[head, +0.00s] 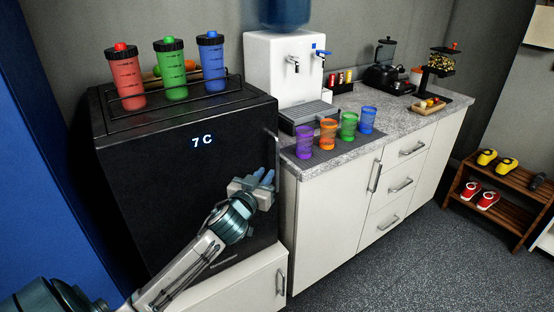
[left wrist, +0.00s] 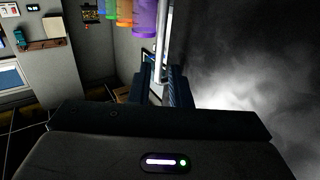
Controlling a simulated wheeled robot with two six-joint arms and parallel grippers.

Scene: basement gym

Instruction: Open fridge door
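The fridge (head: 190,185) is a black box with a lit "7 C" on its front, and its door is shut in the head view. Its slim vertical handle (head: 277,150) runs along the right edge of the door. In the left wrist view the handle (left wrist: 162,42) is a pale upright bar beside the dark door (left wrist: 245,70). My left gripper (head: 264,178) is at the lower part of the handle. Its blue fingers (left wrist: 163,84) stand apart on either side of the bar, with no clear grip on it. My right gripper is not in view.
Shaker bottles (head: 171,70) stand in a rack on the fridge top. A white cabinet (head: 255,283) is under the fridge. To the right, a counter (head: 385,125) holds coloured cups (head: 327,132) and a water dispenser (head: 283,65). The floor (head: 400,265) in front is clear.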

